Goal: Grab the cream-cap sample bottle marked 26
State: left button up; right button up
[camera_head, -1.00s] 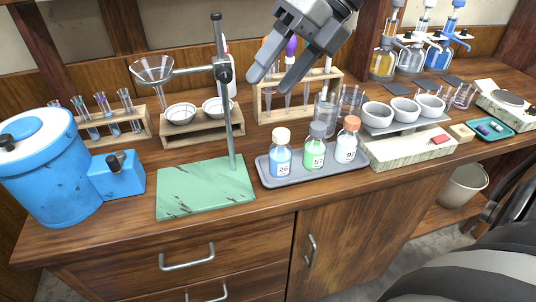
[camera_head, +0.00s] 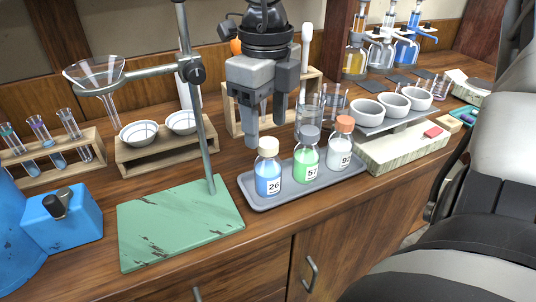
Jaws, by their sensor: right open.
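The sample bottle marked 26 (camera_head: 268,172) has a cream cap and blue liquid. It stands upright at the left end of a grey tray (camera_head: 262,205). Beside it on the tray stand the grey-cap bottle marked 57 (camera_head: 306,160), with green liquid, and the orange-cap bottle (camera_head: 340,146), with pale contents. My right gripper (camera_head: 265,136) points down with its fingers apart and empty. In the picture its fingertips are just above and behind the cream cap, not visibly touching it. My left gripper is not in view.
A ring stand (camera_head: 208,140) with a green base (camera_head: 180,222) and a clamped glass funnel (camera_head: 95,75) stands left of the tray. Glass beakers (camera_head: 310,112) and a test-tube rack stand behind the bottles. White bowls on a block are at right.

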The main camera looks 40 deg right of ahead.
aim_at(268, 142)
jog(key=shift+d+f, duration=0.2)
jog(key=shift+f, duration=2.55)
grip_shut()
